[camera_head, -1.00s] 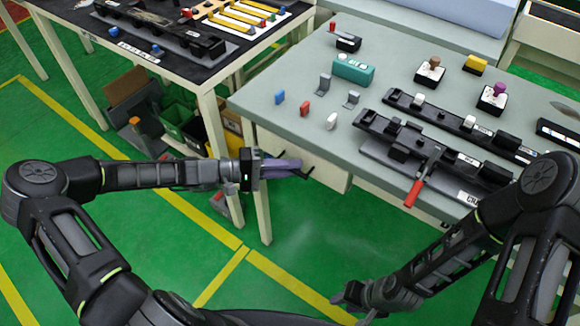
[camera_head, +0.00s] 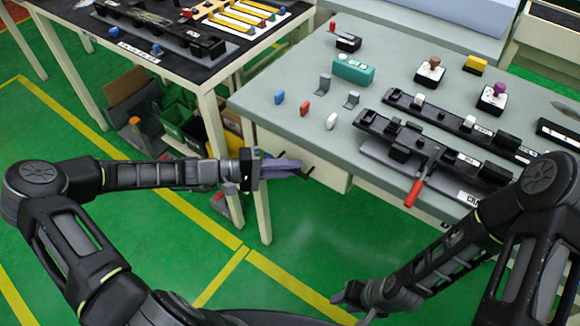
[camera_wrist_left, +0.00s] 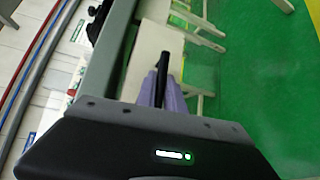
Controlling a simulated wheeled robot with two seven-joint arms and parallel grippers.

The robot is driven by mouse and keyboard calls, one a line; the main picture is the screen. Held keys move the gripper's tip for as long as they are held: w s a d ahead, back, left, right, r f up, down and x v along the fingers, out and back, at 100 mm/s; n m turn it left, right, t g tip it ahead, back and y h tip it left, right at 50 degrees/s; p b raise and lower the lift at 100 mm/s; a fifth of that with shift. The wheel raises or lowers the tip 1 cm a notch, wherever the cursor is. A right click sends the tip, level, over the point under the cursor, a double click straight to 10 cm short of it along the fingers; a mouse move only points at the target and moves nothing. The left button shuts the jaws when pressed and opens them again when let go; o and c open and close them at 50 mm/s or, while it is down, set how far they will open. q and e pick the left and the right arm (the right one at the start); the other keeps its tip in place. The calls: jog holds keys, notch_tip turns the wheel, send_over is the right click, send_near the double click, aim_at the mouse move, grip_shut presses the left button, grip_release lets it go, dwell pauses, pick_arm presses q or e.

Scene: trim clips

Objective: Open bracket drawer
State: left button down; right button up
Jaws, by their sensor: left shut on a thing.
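The bracket drawer (camera_head: 330,172) has a pale front under the grey table's near-left edge. In the left wrist view its front (camera_wrist_left: 150,42) is a cream panel. A dark bar handle (camera_wrist_left: 164,62) sticks out from it. My left gripper (camera_head: 296,167) has purple fingers and is at the handle. In the left wrist view the fingers (camera_wrist_left: 161,90) are closed around the bar. I cannot see a clear gap at the drawer's edges. My right gripper (camera_head: 345,298) is low over the green floor, away from the drawer; its finger opening is unclear.
The grey table (camera_head: 270,75) above the drawer carries small coloured parts, black fixtures and a red-handled tool (camera_head: 413,192) over its front edge. A dark-topped table (camera_head: 190,75) stands to the left, with bins (camera_head: 180,122) below. Green floor in front is clear.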

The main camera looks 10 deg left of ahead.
pick_arm(q)
jog(key=s+a+p, duration=0.3)
jog(key=s, duration=0.5)
jog(key=s+a+p, duration=0.3)
jog(key=s, duration=0.5)
jog(key=shift+s+a, duration=0.2)
jog(key=shift+s, duration=0.1)
jog(key=c, duration=1.5)
grip_release()
jog(key=shift+o, duration=0.2)
jog(key=v, duration=0.7)
jog(key=shift+a+b, duration=0.4)
jog(key=shift+b, duration=0.05)
